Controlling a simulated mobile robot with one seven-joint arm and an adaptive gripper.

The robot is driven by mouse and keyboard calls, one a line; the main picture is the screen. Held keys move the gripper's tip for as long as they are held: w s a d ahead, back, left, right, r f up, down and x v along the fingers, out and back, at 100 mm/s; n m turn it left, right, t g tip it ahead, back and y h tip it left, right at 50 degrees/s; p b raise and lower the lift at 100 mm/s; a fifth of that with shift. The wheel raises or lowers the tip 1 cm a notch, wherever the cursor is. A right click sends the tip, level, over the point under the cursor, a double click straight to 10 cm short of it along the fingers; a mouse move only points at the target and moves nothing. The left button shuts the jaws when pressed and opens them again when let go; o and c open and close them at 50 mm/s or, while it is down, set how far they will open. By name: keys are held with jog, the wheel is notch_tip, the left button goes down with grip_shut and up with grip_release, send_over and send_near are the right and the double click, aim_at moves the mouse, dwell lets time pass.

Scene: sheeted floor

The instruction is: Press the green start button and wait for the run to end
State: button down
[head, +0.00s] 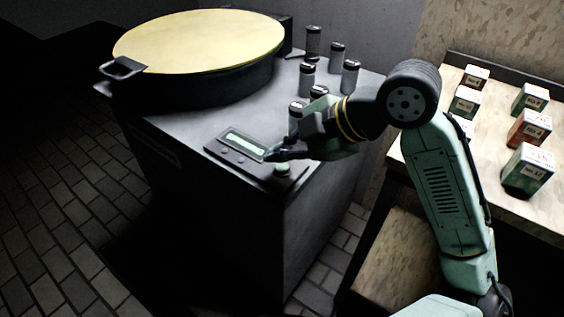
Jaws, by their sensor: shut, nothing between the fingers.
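The green start button (282,169) is at the right end of a small control panel (229,157) on the front corner of a dark machine (205,190). A pale green display (245,143) sits in the panel, with small buttons in front of it. My gripper (270,155) is shut and empty. Its tips are just above and behind the button, over the panel; I cannot tell whether they touch anything. The machine's round yellow lid (200,40) is closed, with a dark handle (122,68) at its left.
Several dark capped canisters (307,79) stand on the machine top behind my gripper. At right, a light speckled table (490,185) holds several labelled boxes (529,165). Brick-patterned floor (60,200) lies open at left.

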aim_at(281, 170)
notch_tip(281, 170, up, 5)
jog(key=p, duration=0.4)
dwell(1.0)
